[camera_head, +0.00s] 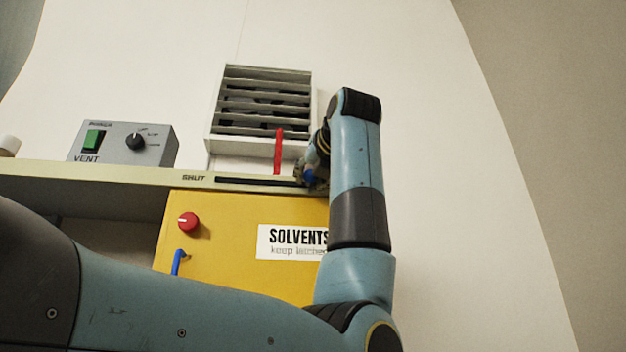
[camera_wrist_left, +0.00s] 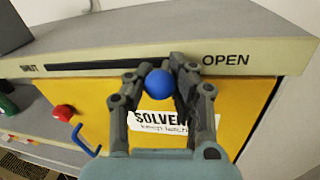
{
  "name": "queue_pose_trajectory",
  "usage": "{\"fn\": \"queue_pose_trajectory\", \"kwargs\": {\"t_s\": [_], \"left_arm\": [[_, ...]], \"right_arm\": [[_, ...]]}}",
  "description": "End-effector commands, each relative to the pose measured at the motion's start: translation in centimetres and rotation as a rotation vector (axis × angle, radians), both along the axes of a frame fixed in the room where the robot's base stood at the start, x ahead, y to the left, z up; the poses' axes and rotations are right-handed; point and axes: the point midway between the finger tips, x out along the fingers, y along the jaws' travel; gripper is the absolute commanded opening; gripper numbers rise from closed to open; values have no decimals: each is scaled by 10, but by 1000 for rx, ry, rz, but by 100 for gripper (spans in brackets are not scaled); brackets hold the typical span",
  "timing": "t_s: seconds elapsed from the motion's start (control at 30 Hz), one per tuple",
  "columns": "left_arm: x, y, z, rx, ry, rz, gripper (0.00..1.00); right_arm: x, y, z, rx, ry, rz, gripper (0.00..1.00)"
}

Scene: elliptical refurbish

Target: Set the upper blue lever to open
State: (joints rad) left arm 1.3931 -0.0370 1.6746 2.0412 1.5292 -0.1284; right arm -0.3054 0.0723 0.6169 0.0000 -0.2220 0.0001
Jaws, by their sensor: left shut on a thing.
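The upper blue lever shows as a round blue knob (camera_wrist_left: 159,83) in the left wrist view, at the front edge of the shelf (camera_wrist_left: 285,62). My left gripper (camera_wrist_left: 160,80) is shut on it, with a finger on each side. The knob stands at the end of the dark slot (camera_wrist_left: 100,66) near the word OPEN, far from SHUT. In the head view my left gripper (camera_head: 312,172) is at the slot's right end and hides most of the knob (camera_head: 309,176). My right gripper is not in view.
Below is a yellow cabinet (camera_head: 215,275) with a red knob (camera_head: 188,222), a blue handle (camera_head: 177,262) and a SOLVENTS label (camera_head: 285,242). On the shelf stands a grey VENT box (camera_head: 115,147). A louvred vent (camera_head: 262,100) and a red upright strip (camera_head: 278,152) are behind.

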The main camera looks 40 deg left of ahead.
Motion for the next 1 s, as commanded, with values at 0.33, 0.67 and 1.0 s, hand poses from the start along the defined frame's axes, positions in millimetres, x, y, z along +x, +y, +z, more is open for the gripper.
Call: {"fn": "queue_pose_trajectory", "kwargs": {"t_s": [0.33,0.67,1.0], "left_arm": [[2,-1,-4,-6,9,-3,21],[1,-1,-2,-3,5,-2,51],[-7,-20,-1,-4,1,-7,51]], "right_arm": [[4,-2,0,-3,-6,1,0],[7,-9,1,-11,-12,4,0],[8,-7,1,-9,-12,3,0]]}}
